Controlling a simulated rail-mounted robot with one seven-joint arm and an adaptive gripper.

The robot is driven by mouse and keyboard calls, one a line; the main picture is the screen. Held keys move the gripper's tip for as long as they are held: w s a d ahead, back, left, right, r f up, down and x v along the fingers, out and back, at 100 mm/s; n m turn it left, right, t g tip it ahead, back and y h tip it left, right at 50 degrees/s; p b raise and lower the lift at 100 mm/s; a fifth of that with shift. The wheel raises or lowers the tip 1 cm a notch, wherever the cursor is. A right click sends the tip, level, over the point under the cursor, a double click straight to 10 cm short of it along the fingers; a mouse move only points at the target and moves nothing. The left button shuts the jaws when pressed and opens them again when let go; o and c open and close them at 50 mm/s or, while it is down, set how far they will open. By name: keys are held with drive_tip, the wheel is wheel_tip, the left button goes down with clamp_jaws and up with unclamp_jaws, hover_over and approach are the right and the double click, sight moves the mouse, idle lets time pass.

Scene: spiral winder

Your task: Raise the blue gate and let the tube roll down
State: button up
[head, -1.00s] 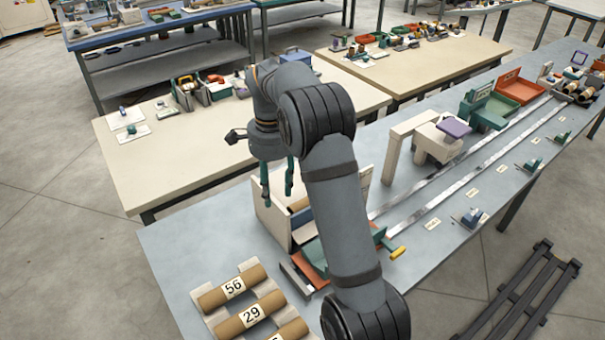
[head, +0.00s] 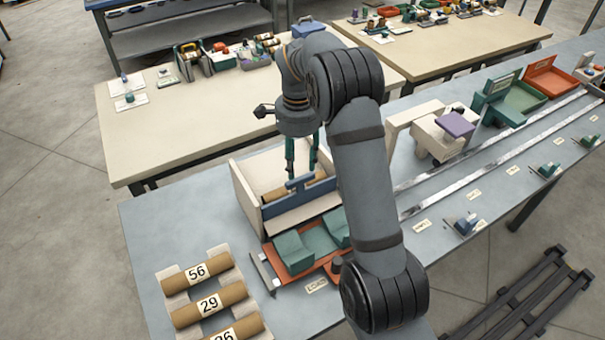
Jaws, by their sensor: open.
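The blue gate (head: 283,205) is a low upright board across the cream open-topped box (head: 249,207) in the middle of the table. A brown cardboard tube (head: 274,194) lies in the box behind the gate and shows above its edge, partly hidden. My gripper (head: 302,174) is open and points down, its two teal fingers at the raised middle of the gate. I cannot tell whether they touch it. A sloping cream board (head: 300,217) lies in front of the gate. Below it is an orange tray (head: 301,268) with green cradle blocks (head: 293,252).
Several numbered tubes (head: 220,303) lie on a cream rack at the front left. Long metal rails (head: 470,160) run to the back right, beside a cream stand with a purple pad (head: 456,124). My arm hides part of the table right of the box. Bare table lies left of the box.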

sight(301, 179)
drive_tip(key=f, duration=0.2)
drive_tip(key=d+f, duration=0.1)
drive_tip(key=f, duration=0.1)
drive_tip(key=shift+w+f+p, duration=0.15)
drive_tip(key=shift+f+p, duration=0.1)
drive_tip(key=shift+p, duration=0.15)
drive_tip(key=shift+a+f, duration=0.15)
drive_tip(key=shift+f, duration=0.55)
drive_tip(key=c, duration=0.3)
drive_tip(key=c, duration=0.8)
drive_tip(key=shift+w+r, duration=0.1)
clamp_jaws()
